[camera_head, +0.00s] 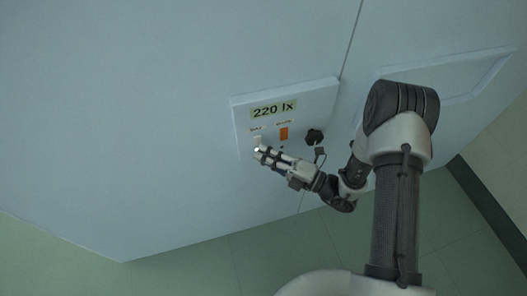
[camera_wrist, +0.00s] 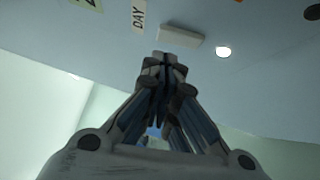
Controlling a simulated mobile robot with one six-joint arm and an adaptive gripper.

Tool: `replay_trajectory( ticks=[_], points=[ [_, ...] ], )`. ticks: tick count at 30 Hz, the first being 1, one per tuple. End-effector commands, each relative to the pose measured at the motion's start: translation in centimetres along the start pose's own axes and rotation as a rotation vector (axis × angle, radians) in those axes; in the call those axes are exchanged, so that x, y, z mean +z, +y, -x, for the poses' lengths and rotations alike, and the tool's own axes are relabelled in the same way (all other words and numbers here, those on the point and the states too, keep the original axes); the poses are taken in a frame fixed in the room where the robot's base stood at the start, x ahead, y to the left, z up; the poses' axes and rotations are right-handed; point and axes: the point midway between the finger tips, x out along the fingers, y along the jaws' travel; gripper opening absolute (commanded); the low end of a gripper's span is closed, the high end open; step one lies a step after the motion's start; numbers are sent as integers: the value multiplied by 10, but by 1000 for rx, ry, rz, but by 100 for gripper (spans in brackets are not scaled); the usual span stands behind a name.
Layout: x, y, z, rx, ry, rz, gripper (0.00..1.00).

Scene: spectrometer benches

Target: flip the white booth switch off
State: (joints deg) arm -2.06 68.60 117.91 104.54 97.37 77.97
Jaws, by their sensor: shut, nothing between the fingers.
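The white switch (camera_head: 257,140) sits on the left of a pale control panel (camera_head: 241,116), under a small label, and is partly hidden by my gripper. In the wrist view the white switch (camera_wrist: 181,36) is a pale block beside a "DAY" label (camera_wrist: 138,16). My gripper (camera_head: 260,152) is shut and empty, with its fingertips just below the switch in the head view. In the wrist view the fingertips (camera_wrist: 163,62) appear just below and left of the switch. I cannot tell whether they touch it. The switch's position is unclear.
The panel has a "220 lx" display (camera_head: 274,109), an orange switch (camera_head: 284,134) and a black knob (camera_head: 314,137) to the right. A round bright lamp (camera_wrist: 223,51) shows right of the white switch. The wall left of the panel is bare.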

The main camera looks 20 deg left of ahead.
Motion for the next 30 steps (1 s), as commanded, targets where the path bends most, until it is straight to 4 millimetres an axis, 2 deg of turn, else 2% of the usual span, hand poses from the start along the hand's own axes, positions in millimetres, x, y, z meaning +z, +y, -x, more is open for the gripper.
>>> replay_trajectory(
  ticks=[6,16,23,30],
  points=[
    [10,0,-10,-1,1,1,0],
    [11,0,-11,-2,0,-1,0],
    [17,10,-17,-61,1,-59,0],
    [16,3,-15,-61,1,-61,0]
  ],
)
